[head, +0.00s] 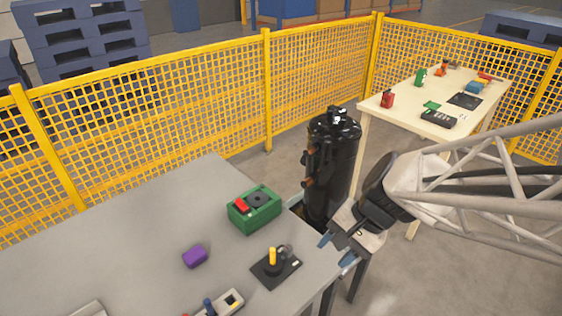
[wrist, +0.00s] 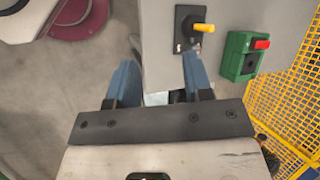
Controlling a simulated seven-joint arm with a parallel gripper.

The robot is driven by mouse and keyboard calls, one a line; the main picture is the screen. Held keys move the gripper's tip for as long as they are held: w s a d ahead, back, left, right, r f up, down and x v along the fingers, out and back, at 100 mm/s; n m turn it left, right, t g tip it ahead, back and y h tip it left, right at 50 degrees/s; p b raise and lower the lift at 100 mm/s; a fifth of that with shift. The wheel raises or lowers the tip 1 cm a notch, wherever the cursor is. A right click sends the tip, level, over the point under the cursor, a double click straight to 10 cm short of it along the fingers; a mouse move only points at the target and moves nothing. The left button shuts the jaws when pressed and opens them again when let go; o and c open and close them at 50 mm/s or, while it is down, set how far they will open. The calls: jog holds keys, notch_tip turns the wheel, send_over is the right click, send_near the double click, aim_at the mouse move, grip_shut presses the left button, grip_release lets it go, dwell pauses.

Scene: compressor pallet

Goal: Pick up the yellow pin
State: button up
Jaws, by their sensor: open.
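The yellow pin (head: 272,256) stands upright on a dark base plate (head: 285,273) near the right edge of the grey table. In the wrist view the yellow pin (wrist: 203,27) and its dark plate (wrist: 183,40) show beyond the right finger. My gripper (head: 339,252) is open and empty, at the table's right edge, to the right of the pin and apart from it. Its blue fingers (wrist: 156,75) are spread wide in the wrist view. Nothing of the pin's upper part is hidden.
A green box (head: 254,209) with a red part stands behind the pin. A purple block (head: 195,256) and a grey device (head: 222,303) lie to its left. A black compressor (head: 331,165) stands beyond the table edge. Yellow mesh fencing (head: 180,110) runs behind.

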jog(key=w+a+f+m+y, duration=0.4)
jog(key=a+f+m, duration=0.1)
jog(key=f, duration=0.1)
jog(key=m+t+y, duration=0.2)
jog(key=m+y, duration=0.1)
jog(key=m, duration=0.4)
send_near(266, 262)
notch_tip(266, 262, up, 3)
jog(key=a, duration=0.2)
jog(key=shift+d+f+m+t, duration=0.1)
jog(key=shift+f+m+t, duration=0.2)
jog(key=shift+f+m, duration=0.25)
jog(key=shift+r, duration=0.1)
jog(key=shift+w+a+f+y, duration=0.15)
jog(key=shift+a+f, duration=0.1)
jog(key=shift+a, duration=0.35)
jog(key=shift+a+f+y, duration=0.15)
jog(key=shift+a+f, duration=0.1)
jog(key=shift+a, duration=0.35)
jog(key=shift+a, duration=0.1)
jog(key=shift+x, duration=2.45)
jog(key=shift+f, duration=0.15)
